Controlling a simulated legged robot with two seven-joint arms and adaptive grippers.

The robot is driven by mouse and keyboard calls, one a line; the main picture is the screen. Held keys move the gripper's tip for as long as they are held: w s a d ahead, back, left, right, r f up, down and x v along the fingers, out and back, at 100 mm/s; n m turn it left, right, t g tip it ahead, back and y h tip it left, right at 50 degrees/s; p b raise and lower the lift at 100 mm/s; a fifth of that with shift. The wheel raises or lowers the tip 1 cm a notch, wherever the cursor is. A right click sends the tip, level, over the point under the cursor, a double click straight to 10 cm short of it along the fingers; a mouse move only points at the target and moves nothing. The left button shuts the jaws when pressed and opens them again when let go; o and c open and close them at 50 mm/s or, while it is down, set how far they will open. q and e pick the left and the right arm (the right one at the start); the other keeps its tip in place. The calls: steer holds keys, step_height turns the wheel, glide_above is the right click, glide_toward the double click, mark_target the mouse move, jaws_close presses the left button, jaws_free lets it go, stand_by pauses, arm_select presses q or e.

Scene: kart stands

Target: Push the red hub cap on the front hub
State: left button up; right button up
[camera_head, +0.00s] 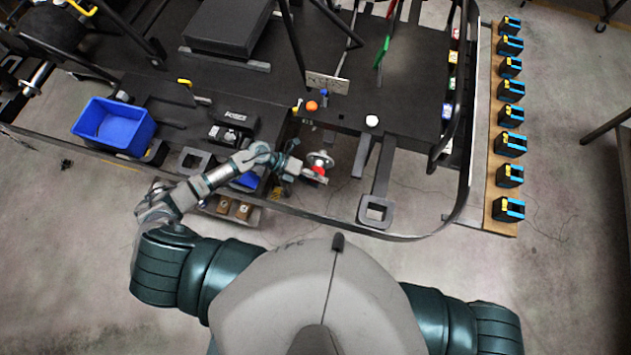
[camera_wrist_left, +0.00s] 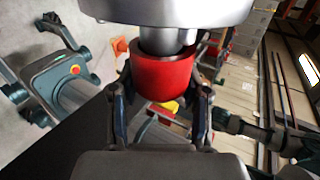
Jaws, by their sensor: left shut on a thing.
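The red hub cap (camera_wrist_left: 162,78) is between the two fingers of my left gripper (camera_wrist_left: 158,98) in the left wrist view. The silver front hub (camera_wrist_left: 168,38) has its round end at the open rim of the cap. The cap looks lined up with the hub and overlaps its end; I cannot tell how far on it sits. In the head view my left gripper (camera_head: 302,168) is beside the grey wheel hub (camera_head: 320,157), with the red cap (camera_head: 320,170) small at its tip. My right gripper is out of view.
A blue bin (camera_head: 113,124) stands on the black kart frame at the left. A curved rail (camera_head: 330,220) runs along the near side. A white cap (camera_head: 372,121) and an orange piece (camera_head: 311,106) are behind the hub. Several black-and-blue blocks (camera_head: 510,145) line a board at the right.

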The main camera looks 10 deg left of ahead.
arm_select(q)
steer(key=shift+w+d+b, duration=0.15)
steer(key=shift+w+b, duration=0.4)
steer(key=shift+w, duration=0.65)
steer(key=o, duration=1)
steer(key=v, duration=1.2)
